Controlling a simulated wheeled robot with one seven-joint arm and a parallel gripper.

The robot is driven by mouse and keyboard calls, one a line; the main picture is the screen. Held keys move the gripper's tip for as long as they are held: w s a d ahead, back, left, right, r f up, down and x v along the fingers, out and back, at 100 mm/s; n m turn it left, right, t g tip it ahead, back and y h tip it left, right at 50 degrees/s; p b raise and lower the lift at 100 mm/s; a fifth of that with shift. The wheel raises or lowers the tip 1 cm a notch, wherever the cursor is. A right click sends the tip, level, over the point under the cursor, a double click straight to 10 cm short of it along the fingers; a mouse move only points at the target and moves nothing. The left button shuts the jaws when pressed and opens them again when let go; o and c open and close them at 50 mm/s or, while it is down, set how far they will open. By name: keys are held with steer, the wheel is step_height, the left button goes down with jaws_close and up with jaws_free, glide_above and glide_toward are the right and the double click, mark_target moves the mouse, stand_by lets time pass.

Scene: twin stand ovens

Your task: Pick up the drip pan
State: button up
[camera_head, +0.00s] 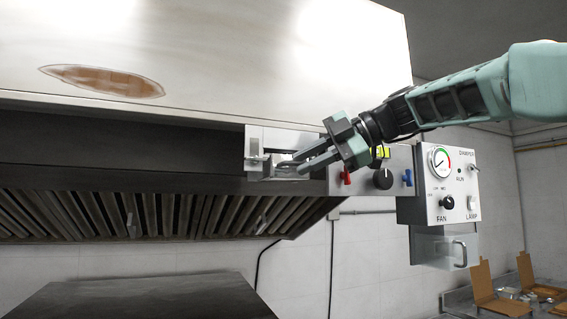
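A small pale metal box (256,141) with a low tray-like part hangs at the front edge of the hood, left of the knob panel. It looks like the drip pan, but I cannot be sure. My gripper (297,163) reaches in from the right, its two grey fingers pointing left. The fingertips are at the right side of the tray-like part and overlap it in the picture. A gap shows between the fingers. I cannot tell whether they are closed on the pan's edge or only around or beside it. The tips are partly lost against the grey metal.
The steel hood (230,60) with a rusty patch spans the left, slatted filters (150,213) below it. A knob panel (352,187) and a gauge box (434,200) with a clear handled box (434,249) beneath sit right. Open cartons (490,290) stand lower right.

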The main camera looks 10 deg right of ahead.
steer(key=shift+w+a+f, duration=0.1)
steer(key=shift+a+f, duration=0.05)
steer(key=shift+a, duration=0.1)
jaws_close()
steer(key=shift+s+d+b, duration=0.1)
steer(key=shift+s+b, duration=0.2)
steer(key=shift+b, duration=0.3)
steer(key=s+d+b, duration=0.3)
steer(key=s+b, duration=0.2)
steer(key=s, duration=0.5)
steer(key=s+d+b, duration=0.2)
steer(key=s+b, duration=0.4)
steer(key=s, duration=0.4)
steer(key=s+d+b, duration=0.3)
steer(key=s+b, duration=0.3)
steer(key=s, duration=0.4)
steer(key=shift+d+r, duration=0.3)
steer(key=shift+d, duration=0.05)
steer(key=shift+s, duration=0.1)
